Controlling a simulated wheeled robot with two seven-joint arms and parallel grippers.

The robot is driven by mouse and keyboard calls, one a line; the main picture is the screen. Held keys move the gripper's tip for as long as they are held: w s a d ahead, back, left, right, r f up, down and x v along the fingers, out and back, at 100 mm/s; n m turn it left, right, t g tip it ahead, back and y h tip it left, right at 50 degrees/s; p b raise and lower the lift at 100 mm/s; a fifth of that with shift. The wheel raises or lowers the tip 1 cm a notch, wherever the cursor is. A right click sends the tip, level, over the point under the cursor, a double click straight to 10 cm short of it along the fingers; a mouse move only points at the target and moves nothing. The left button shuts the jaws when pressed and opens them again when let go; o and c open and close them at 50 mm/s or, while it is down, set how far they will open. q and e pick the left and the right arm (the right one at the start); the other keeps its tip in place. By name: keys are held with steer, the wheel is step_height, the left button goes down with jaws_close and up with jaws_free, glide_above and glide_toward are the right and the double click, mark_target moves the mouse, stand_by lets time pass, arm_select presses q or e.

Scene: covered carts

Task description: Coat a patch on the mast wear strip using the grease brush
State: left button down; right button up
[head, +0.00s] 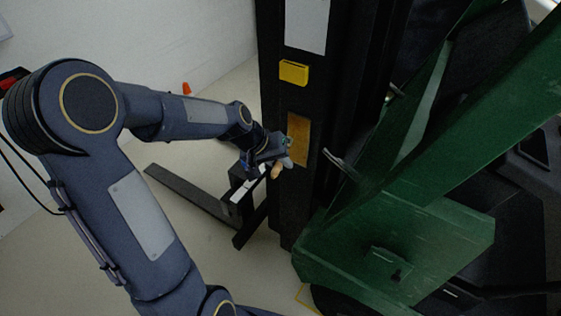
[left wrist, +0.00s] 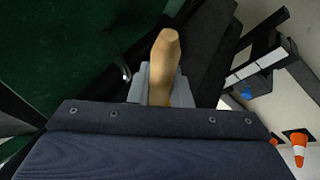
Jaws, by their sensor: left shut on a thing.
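The mast wear strip (head: 299,138) is an amber-brown upright rectangle on the black mast (head: 275,205), in the middle of the head view. My left gripper (head: 284,158) is at the strip's lower left edge and overlaps it in the picture. It is shut on the grease brush, whose tan wooden handle (head: 276,171) sticks out below the fingers. In the left wrist view the handle (left wrist: 164,62) rises between the grey fingers. The bristle end is not clear, so I cannot tell whether it touches the strip. My right gripper is in neither view.
A yellow box (head: 293,73) and a pale plate (head: 306,25) are on the mast above the strip. Dark forks (head: 190,195) reach out low at left. Green truck bodywork (head: 400,240) fills the right. An orange cone (head: 187,88) stands on the floor behind.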

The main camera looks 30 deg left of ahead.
arm_select(q)
steer(key=shift+f, duration=0.25)
steer(key=shift+f+b, duration=1.4)
steer(key=shift+f+b, duration=1.3)
steer(key=shift+f, duration=0.25)
step_height(320, 180, down, 3)
steer(key=b, duration=0.2)
steer(key=shift+b, duration=0.4)
